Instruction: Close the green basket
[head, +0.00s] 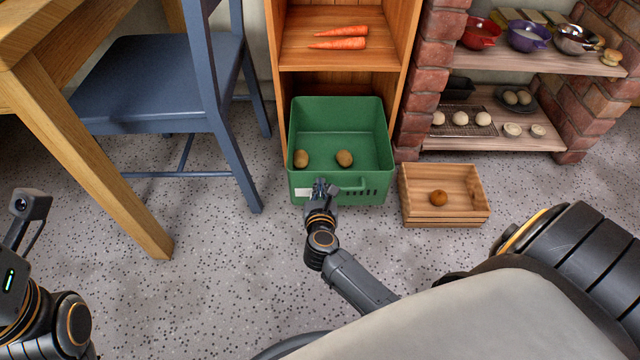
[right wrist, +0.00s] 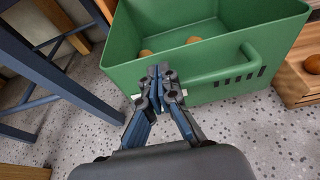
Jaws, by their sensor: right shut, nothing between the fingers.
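The green basket (head: 372,112) stands pulled out from the bottom of a wooden shelf unit, open at the top, with two brown potatoes (head: 344,158) inside. It has a green handle bar and slots on its front. My right gripper (head: 320,186) is at the basket's front, at the left end of the handle. In the right wrist view the basket (right wrist: 150,75) fills the top, and my right gripper (right wrist: 158,72) is shut and empty in front of its front wall, left of the handle (right wrist: 225,72). I cannot tell whether it touches. My left gripper (head: 28,205) shows partly at the left edge.
A blue chair (head: 150,80) and wooden table (head: 90,130) stand to the left. A wooden crate (head: 460,212) with a brown round item is right of the basket. Two carrots (head: 338,43) lie on the shelf above. Brick shelves with bowls and food are at right. Speckled floor in front is clear.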

